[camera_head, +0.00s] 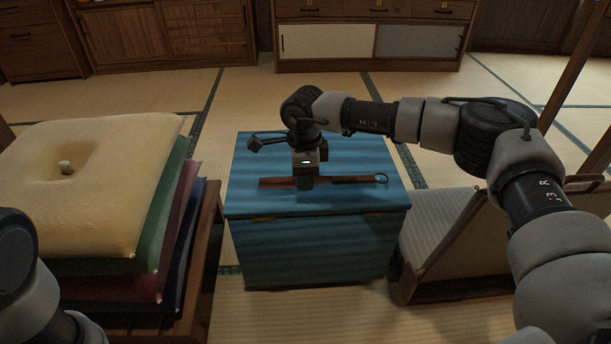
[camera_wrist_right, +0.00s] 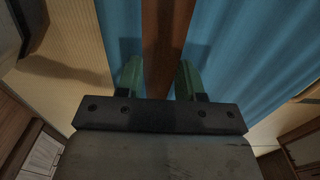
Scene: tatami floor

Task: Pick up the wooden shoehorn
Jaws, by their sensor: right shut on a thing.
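The wooden shoehorn (camera_head: 345,180) is long, thin and reddish brown, with a ring at its right end. It lies crosswise over the top of a blue chest (camera_head: 320,245). My right gripper (camera_head: 305,184) points down from above and is shut on the shoehorn left of its middle. In the right wrist view the shoehorn (camera_wrist_right: 165,40) runs between the two green fingers of the right gripper (camera_wrist_right: 160,80). I cannot tell whether the shoehorn touches the lid. Part of my left arm shows at the lower left; its gripper is out of view.
A stack of cushions (camera_head: 90,190) on a wooden stand is left of the chest. A low wooden piece with a grey ribbed surface (camera_head: 435,225) stands close on the right. Wooden cabinets (camera_head: 370,40) line the back. Tatami floor (camera_head: 245,95) is clear behind the chest.

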